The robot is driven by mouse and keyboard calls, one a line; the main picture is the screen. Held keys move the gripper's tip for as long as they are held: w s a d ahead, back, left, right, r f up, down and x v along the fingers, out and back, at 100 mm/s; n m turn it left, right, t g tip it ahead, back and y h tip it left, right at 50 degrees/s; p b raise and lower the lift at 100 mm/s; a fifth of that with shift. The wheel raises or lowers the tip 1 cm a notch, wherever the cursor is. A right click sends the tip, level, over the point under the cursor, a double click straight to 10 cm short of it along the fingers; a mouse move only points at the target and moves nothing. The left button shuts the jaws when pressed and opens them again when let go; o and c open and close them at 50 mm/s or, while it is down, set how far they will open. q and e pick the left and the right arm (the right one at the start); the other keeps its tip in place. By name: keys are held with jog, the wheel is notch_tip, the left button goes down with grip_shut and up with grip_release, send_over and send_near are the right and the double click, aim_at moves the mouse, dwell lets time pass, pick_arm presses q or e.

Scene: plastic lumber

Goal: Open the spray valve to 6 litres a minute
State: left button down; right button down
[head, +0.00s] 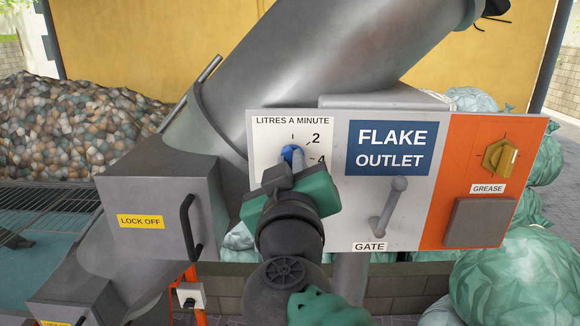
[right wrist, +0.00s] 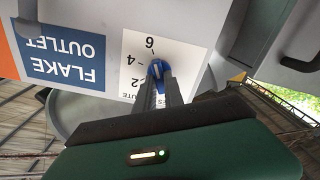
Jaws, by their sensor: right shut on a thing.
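The valve is a blue knob (head: 288,152) on the white dial plate marked LITRES A MINUTE (head: 262,150). My right gripper (head: 291,160) is shut on the knob from the front. In the head view, the marks 2 and 4 show right of the knob; the gripper hides the lower dial. The right wrist view sees the dial upside down, with 6, 4 and 2 readable around the knob (right wrist: 157,68) and my right fingers (right wrist: 160,88) on it. A pale line on the knob runs roughly toward 6, but I cannot tell which end is the pointer. My left gripper is out of view.
Right of the dial are the FLAKE OUTLET sign (head: 389,148), the grey GATE lever (head: 388,210) and the yellow GREASE knob (head: 499,157). A grey LOCK OFF box (head: 165,190) with a black handle (head: 190,228) stands left. A thick grey pipe (head: 310,70) slants behind.

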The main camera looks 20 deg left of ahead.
jog(key=shift+f, duration=0.55)
jog(key=shift+n+b, duration=0.4)
jog(key=shift+b, duration=0.65)
jog(key=c, duration=1.5)
grip_release()
jog(key=shift+o, duration=0.3)
jog(key=shift+r, duration=0.1)
